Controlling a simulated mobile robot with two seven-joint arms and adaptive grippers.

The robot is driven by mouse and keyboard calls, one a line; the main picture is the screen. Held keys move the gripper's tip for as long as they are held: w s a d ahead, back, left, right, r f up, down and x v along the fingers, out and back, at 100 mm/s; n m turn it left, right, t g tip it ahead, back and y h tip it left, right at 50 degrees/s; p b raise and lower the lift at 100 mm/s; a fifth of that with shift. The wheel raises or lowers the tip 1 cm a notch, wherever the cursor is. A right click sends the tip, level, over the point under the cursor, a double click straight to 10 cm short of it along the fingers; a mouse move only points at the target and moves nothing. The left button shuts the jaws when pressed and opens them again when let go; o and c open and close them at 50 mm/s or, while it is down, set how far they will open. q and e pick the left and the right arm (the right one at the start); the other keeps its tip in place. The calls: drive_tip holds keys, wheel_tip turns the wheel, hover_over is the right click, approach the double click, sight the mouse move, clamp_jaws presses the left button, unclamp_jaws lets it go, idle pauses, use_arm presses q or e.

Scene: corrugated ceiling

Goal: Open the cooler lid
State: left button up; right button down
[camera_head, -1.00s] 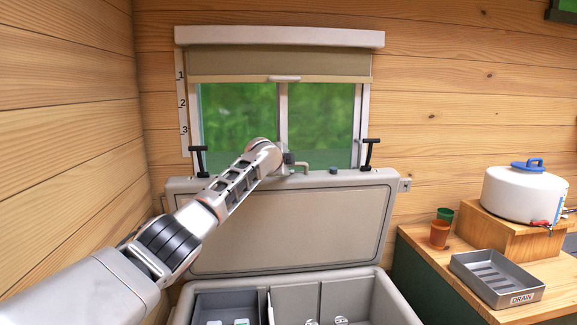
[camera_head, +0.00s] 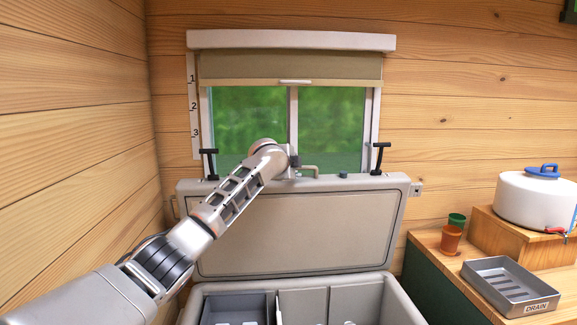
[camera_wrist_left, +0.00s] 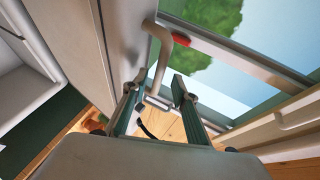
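The cooler lid (camera_head: 300,235) stands raised, close to upright, behind the open cooler box (camera_head: 391,300), with its inner face toward me. A bent metal handle (camera_head: 309,168) shows at the lid's top edge. It also shows in the left wrist view (camera_wrist_left: 161,62), reaching down near the fingers. My left arm reaches up over the lid's top edge, and its gripper fingers are hidden in the head view. In the left wrist view my left gripper (camera_wrist_left: 158,88) has its fingers apart, close to the handle; I cannot tell whether they touch it. My right gripper is not in view.
A window (camera_head: 285,125) with a partly lowered blind is behind the lid. A wooden wall is close on the left. On the right, a counter (camera_head: 437,262) holds cups (camera_head: 450,240), a drain tray (camera_head: 512,290) and a white water container (camera_head: 535,198) on a wooden block.

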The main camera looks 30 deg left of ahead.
use_arm(q)
drive_tip(key=v, duration=0.8)
idle(0.5)
